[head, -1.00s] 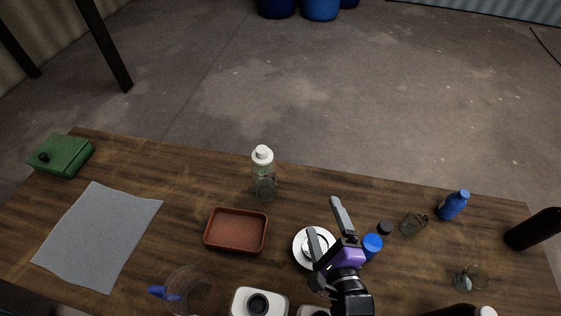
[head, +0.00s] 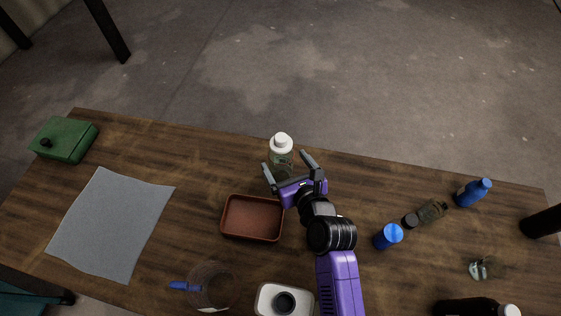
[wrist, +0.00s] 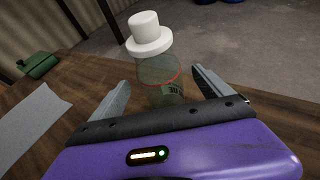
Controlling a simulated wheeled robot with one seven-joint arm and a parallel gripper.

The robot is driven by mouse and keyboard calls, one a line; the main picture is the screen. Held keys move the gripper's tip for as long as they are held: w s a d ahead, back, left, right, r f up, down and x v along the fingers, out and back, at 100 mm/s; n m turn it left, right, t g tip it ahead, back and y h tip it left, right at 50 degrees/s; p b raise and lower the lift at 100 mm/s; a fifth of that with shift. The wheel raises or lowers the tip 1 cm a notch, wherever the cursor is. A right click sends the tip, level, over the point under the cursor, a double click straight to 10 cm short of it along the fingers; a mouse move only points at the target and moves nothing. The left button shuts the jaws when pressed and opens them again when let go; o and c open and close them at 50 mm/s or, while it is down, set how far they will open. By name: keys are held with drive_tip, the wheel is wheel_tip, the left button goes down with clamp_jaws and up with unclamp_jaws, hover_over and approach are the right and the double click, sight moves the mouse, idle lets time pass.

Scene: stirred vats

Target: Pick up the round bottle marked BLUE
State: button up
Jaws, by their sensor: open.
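A clear, greenish round bottle with a white cap (head: 281,152) stands upright near the table's far edge. In the wrist view the bottle (wrist: 156,72) shows a thin red ring and a dark green label whose lettering is partly cut off, so I cannot read the whole word. My gripper (head: 287,166) is open, with one finger on each side of the bottle's body. In the wrist view my gripper (wrist: 160,88) hides the bottle's lower part. I cannot tell whether the fingers touch it.
A reddish tray (head: 251,218) lies just left of my arm. A blue bottle (head: 473,192), a dark-capped bottle (head: 426,214) and a blue-topped item (head: 388,236) are to the right. A grey cloth (head: 110,222) and green box (head: 64,139) are left.

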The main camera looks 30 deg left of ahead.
drive_tip(key=shift+x, duration=1.9)
drive_tip(key=shift+r, duration=0.1)
drive_tip(key=shift+c, duration=0.2)
drive_tip(key=c, duration=1.8)
drive_tip(key=shift+w+r, duration=0.1)
drive_tip(key=shift+r, duration=0.05)
drive_tip(key=shift+c, duration=0.5)
